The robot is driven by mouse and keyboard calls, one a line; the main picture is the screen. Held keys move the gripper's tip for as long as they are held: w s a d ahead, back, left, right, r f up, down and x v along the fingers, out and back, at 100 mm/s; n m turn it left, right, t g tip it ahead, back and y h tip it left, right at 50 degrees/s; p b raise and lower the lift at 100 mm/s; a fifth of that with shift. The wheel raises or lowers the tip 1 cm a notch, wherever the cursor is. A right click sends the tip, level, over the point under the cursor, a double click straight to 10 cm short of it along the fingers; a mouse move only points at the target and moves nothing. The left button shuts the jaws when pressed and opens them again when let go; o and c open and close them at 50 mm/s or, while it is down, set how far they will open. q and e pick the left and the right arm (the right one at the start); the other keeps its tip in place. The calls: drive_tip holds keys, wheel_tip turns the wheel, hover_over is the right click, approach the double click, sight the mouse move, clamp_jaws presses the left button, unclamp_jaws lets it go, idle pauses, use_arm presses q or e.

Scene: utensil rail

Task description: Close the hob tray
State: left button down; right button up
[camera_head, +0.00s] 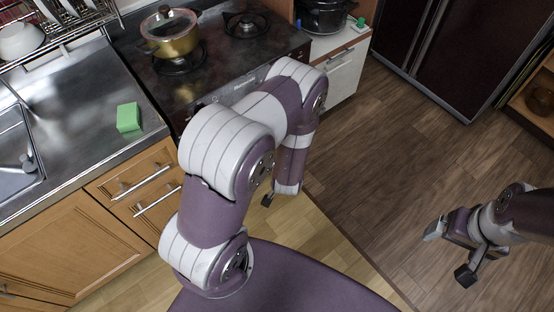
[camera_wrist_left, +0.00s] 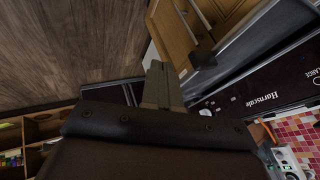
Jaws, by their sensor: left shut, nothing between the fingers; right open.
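The stove with its dark hob (camera_head: 215,65) stands at the back middle in the head view. Its front shows in the left wrist view as a dark labelled panel (camera_wrist_left: 265,95), with a grey edge beside it; I cannot tell whether that edge is the hob tray. My arm hides much of the stove front in the head view, so how far the tray is out is unclear. My left gripper (camera_wrist_left: 160,85) is shut and empty, near the stove front; only a dark tip shows in the head view (camera_head: 268,200). My right gripper (camera_head: 450,254) is open and empty over the floor, far from the stove.
A gold pot (camera_head: 170,33) with a glass lid sits on the left burner. A green sponge (camera_head: 128,118) lies on the steel counter (camera_head: 85,135). Wooden drawers (camera_head: 140,190) are below. A dark fridge (camera_head: 470,50) stands at the back right. The wooden floor between is clear.

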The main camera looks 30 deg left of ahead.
use_arm(q)
drive_tip(key=a, duration=0.1)
drive_tip(key=w+a, duration=0.2)
drive_tip(key=a, duration=0.1)
drive_tip(key=shift+f+p, duration=0.3)
drive_tip(key=shift+p, duration=0.1)
